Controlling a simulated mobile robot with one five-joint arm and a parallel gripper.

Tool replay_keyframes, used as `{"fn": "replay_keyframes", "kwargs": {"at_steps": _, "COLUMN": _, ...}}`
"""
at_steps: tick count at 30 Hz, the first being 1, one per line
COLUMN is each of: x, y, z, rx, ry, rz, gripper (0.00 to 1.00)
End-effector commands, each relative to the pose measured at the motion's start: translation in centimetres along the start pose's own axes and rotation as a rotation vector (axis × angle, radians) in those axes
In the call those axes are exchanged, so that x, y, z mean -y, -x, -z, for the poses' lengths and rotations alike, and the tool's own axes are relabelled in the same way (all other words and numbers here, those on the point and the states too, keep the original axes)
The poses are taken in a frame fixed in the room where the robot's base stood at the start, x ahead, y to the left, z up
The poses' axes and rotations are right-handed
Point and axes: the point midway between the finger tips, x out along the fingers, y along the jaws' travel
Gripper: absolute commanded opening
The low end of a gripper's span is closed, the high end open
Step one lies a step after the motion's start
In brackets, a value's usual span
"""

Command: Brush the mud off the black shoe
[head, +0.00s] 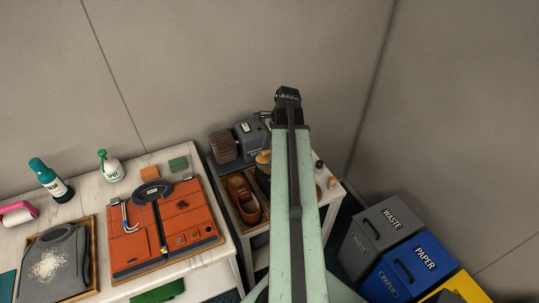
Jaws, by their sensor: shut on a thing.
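My pale green arm reaches up the middle of the head view, over the small white table (254,241). Its gripper is hidden, so I cannot see its fingers or what is between them. A brown shoe (243,197) lies in a wooden tray left of the arm. A dark shape (263,179) beside it, partly behind my arm, may be the black shoe; I cannot make out mud on it. A tan, rounded thing (264,157) shows just above it, mostly covered by the arm. I cannot tell whether it is a brush.
A grey machine with a brown roller (223,147) stands at the back of the small table. Waste (378,233) and paper (418,268) bins stand at right.

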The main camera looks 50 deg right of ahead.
Motion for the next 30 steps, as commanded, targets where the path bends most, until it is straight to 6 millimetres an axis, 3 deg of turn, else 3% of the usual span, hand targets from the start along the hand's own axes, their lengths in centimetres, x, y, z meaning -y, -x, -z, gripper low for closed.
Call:
{"fn": "replay_keyframes", "kwargs": {"at_steps": 16, "x": -0.7, "y": -5.5, "z": 1.2, "rx": 0.000, "ry": 0.001, "rz": 0.000, "gripper": 0.22}}
{"fn": "replay_keyframes", "kwargs": {"at_steps": 30, "x": -0.8, "y": -5.6, "z": 1.2, "rx": 0.000, "ry": 0.002, "rz": 0.000, "gripper": 0.22}}
